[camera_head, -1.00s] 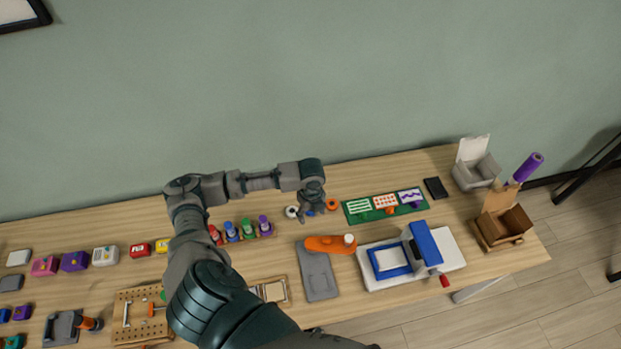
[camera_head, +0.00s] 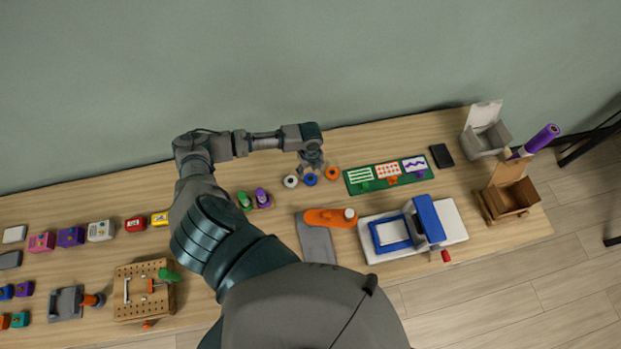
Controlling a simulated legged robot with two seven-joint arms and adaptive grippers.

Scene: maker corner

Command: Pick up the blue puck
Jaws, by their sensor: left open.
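The blue puck (camera_head: 310,179) lies on the table near its back edge, between a white puck (camera_head: 290,181) on its left and an orange puck (camera_head: 332,174) on its right. My left gripper (camera_head: 311,163) points down just behind and above the blue puck. Its jaws are open and hold nothing. I cannot tell whether the fingertips touch the puck. My right gripper is not in view.
A green board (camera_head: 388,175) with patterned cards lies right of the pucks. An orange tool (camera_head: 328,217) on a grey mat (camera_head: 316,245) and a blue-and-white press (camera_head: 392,233) stand in front. Green and purple bottles (camera_head: 262,197) stand to the left. The wall rises behind the table.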

